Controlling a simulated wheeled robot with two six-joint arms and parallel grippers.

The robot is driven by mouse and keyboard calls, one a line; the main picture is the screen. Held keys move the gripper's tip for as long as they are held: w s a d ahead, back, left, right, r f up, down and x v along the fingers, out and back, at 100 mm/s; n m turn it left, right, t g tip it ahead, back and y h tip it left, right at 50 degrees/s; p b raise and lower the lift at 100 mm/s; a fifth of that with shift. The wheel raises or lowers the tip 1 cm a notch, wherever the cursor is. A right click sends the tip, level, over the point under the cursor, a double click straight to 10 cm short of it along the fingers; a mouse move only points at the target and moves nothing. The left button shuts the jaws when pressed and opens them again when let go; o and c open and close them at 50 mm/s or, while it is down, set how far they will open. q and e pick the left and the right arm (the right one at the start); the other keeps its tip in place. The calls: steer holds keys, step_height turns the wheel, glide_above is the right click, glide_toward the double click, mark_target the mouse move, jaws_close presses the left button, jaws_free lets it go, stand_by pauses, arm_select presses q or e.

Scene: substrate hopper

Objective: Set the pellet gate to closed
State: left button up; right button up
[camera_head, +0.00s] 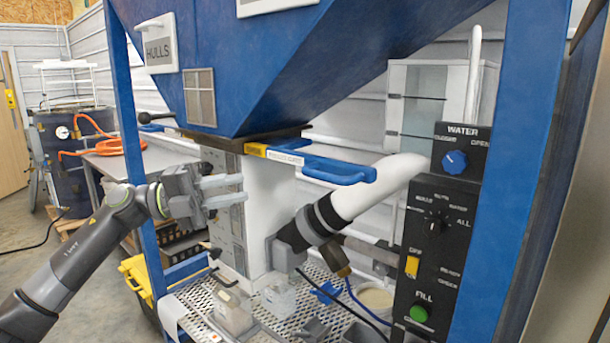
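A blue pull handle (340,171) sticks out to the right under the blue hopper (260,70). A yellow-and-white label (272,153) sits at its inner end; its print is too small to read surely. The handle looks like part of a sliding gate plate, drawn out to the right. My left gripper (245,188) is left of the handle and a little lower, in front of the white chute. Its two grey fingers point right, apart, with nothing between them. It does not appear to touch the handle. My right gripper is not in view.
A control panel (440,220) with WATER dial and green FILL button stands right. A white pipe (375,187) slants below the handle. Blue posts (133,150) flank the hopper.

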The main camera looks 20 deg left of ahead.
mark_target(312, 176)
arm_select(q)
steer(key=p+x, duration=0.2)
steer(key=x, duration=0.3)
steer(key=p+x, duration=0.3)
steer(key=x, duration=0.3)
steer(key=p+x, duration=0.2)
steer(key=x, duration=0.3)
steer(key=shift+s+d+r+p, duration=0.1)
steer(key=shift+s+d+p, duration=0.15)
steer(key=shift+d+p, duration=0.15)
steer(key=shift+w+d, duration=0.25)
steer(key=shift+d, duration=0.2)
jaws_close()
